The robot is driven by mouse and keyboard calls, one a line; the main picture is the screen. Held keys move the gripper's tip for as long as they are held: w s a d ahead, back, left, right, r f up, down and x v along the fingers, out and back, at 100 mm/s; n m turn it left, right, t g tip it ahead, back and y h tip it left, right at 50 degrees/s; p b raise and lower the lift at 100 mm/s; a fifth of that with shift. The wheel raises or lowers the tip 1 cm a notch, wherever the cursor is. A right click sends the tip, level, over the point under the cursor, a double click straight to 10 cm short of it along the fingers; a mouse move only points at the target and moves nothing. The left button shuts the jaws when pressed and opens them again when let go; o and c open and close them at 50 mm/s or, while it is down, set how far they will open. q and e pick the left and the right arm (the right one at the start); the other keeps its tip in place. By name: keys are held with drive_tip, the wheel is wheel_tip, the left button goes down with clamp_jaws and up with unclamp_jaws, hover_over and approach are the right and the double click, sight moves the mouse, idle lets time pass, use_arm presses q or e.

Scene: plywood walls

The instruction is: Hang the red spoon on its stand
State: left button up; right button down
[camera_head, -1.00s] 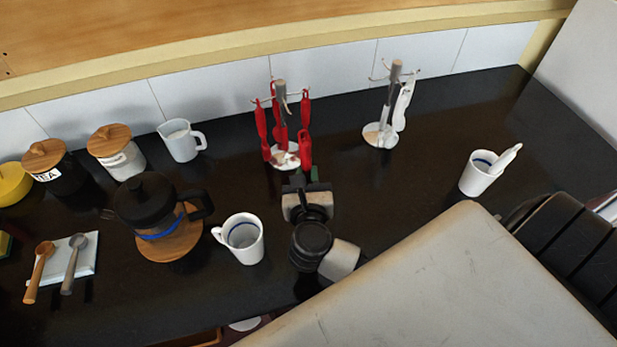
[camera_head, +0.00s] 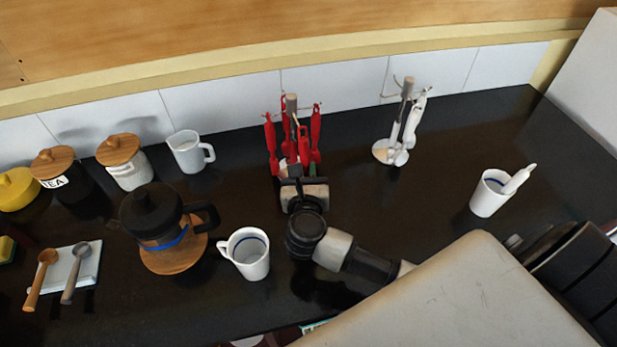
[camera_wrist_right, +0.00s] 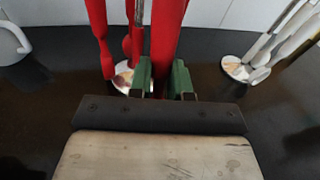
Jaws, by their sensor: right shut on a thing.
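My right gripper (camera_head: 298,180) is in front of the red utensil stand, whose grey post (camera_head: 291,103) rises among several hanging red utensils. In the right wrist view, the green fingertips of this gripper (camera_wrist_right: 165,82) are shut on a red utensil, the red spoon (camera_wrist_right: 167,42). It stands roughly upright, close in front of the stand. Its ends are not clear, and I cannot tell whether it touches a hook. The stand's round pale base (camera_wrist_right: 124,78) shows partly behind the gripper, left of the held spoon. My left gripper is not in view.
A second stand (camera_head: 407,92) with white utensils is to the right. A white mug (camera_head: 246,262) is left of my right arm, beside a black press (camera_head: 150,212) on a wooden board. A cup (camera_head: 490,197) holding a white utensil stands at right. Dark counter between is clear.

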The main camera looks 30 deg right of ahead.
drive_tip(key=shift+w+d, duration=0.15)
drive_tip(key=shift+w, duration=0.45)
drive_tip(key=shift+w+d+f+b, duration=0.1)
drive_tip(key=shift+w+f+b, duration=0.4)
drive_tip(key=shift+w+b, duration=0.15)
drive_tip(key=c, duration=1)
unclamp_jaws()
drive_tip(key=b+v, duration=0.2)
drive_tip(key=v, duration=0.9)
drive_tip(key=shift+b, duration=0.4)
